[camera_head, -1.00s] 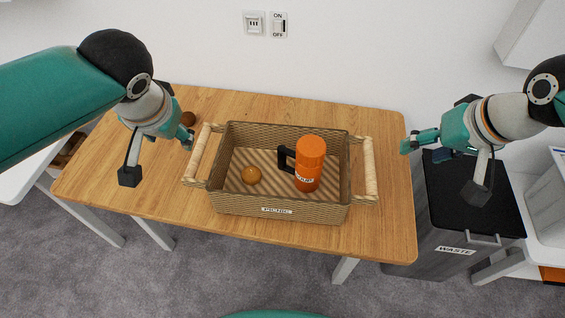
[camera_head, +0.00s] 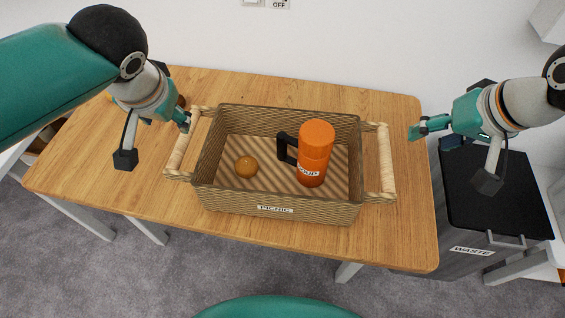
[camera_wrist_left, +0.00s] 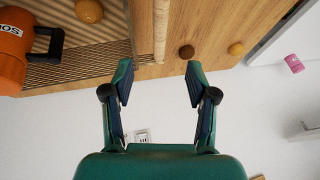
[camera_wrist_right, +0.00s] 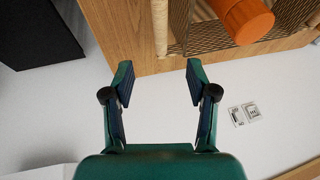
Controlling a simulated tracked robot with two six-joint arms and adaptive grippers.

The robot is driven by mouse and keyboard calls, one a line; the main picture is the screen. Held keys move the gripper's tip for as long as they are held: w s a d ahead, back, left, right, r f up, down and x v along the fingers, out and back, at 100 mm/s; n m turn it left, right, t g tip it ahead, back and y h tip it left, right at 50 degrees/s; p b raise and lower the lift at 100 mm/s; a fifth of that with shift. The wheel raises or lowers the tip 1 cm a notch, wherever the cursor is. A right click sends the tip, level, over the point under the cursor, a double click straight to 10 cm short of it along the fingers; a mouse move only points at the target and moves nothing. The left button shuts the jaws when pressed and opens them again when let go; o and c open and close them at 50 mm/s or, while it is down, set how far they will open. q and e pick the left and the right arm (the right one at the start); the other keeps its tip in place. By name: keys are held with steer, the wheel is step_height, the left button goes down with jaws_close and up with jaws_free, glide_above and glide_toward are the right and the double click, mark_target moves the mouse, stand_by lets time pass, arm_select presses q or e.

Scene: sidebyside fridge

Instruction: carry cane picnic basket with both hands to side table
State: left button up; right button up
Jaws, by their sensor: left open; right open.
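The cane picnic basket (camera_head: 276,211) stands upright on the wooden table. It has a pale bar handle at its left end (camera_head: 186,147) and another at its right end (camera_head: 387,158). Inside are an orange soup flask (camera_head: 316,150) with a black handle and an orange-brown ball-like fruit (camera_head: 246,167). My left gripper (camera_head: 187,121) is open and empty by the back of the left handle; that handle shows ahead of its fingers in the left wrist view (camera_wrist_left: 160,30). My right gripper (camera_head: 413,132) is open, to the right of the right handle and apart from it. No side table is identifiable.
The wooden table (camera_head: 110,150) has bare top left of the basket. A brown round item (camera_wrist_left: 186,52) and an orange one (camera_wrist_left: 235,48) lie on it near my left gripper. A dark-lidded waste bin (camera_head: 492,190) stands at the right. A white wall is behind.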

mark_target(182, 140)
arm_select(q)
steer(key=x, duration=1.7)
arm_select(e)
steer(key=x, duration=1.7)
steer(key=shift+w, duration=0.1)
arm_select(q)
jaws_close()
arm_select(e)
jaws_close()
arm_select(q)
steer(key=shift+w+r, duration=0.1)
arm_select(e)
steer(key=shift+r, duration=0.1)
